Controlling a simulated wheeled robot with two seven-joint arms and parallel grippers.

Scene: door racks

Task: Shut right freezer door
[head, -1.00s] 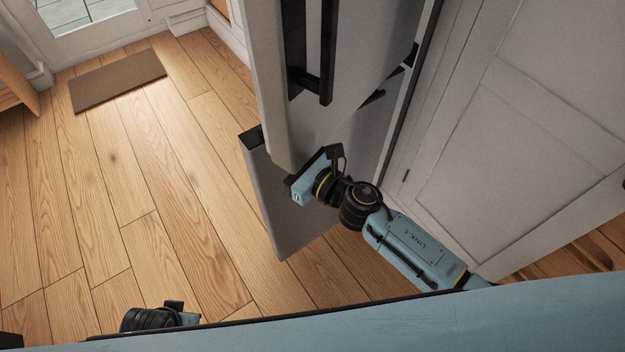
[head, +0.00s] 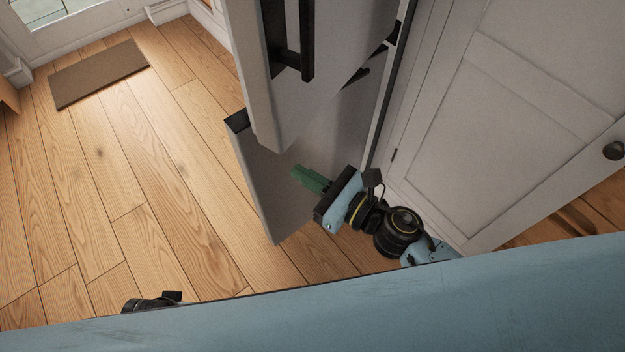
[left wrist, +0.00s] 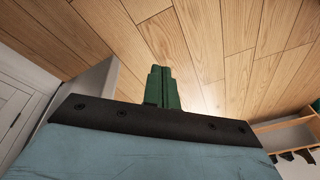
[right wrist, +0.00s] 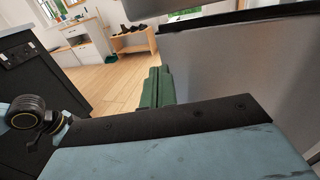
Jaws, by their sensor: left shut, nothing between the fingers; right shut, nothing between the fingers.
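The freezer door (head: 262,185) is the lower grey panel with a dark top edge in the head view; it stands open, partly hidden by the upper door. It also fills the right of the right wrist view (right wrist: 245,65). My right gripper (head: 310,179) is shut and empty, its green fingers showing against the freezer door's face in the head view. In the right wrist view the fingers (right wrist: 158,88) are beside the panel; I cannot tell whether they touch. My left gripper (left wrist: 162,88) is shut and empty over the floor; only its wrist shows in the head view.
The upper grey door (head: 345,40) with a black handle (head: 306,40) also stands open, above the freezer door. A white panelled cabinet door (head: 500,120) is at the right. Wooden floor (head: 130,180) at the left is clear, apart from a brown mat (head: 98,73).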

